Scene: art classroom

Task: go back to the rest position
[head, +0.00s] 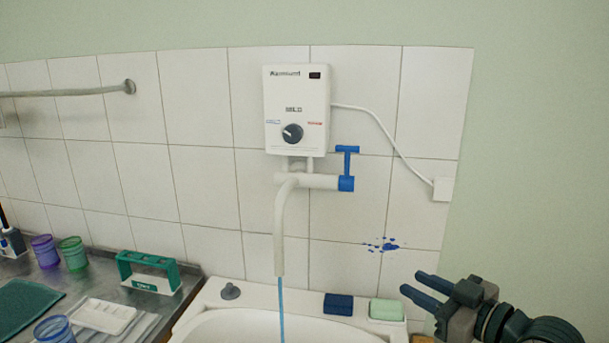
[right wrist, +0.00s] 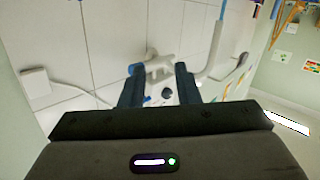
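My right gripper (head: 411,283) is at the lower right of the head view, apart from the tap and right of the sink. Its two dark fingers stand apart with nothing between them. The right wrist view also shows this gripper (right wrist: 159,72) open, with the tap beyond the fingers. My left gripper is in neither view. The white tap (head: 308,181) has a blue handle (head: 347,165), and a thin blue stream (head: 281,310) runs down from its spout.
A white sink (head: 215,318) holds a blue sponge (head: 338,304) and green soap (head: 386,309) on its back rim. A water heater (head: 296,108) hangs above. Space before the right wall is clear.

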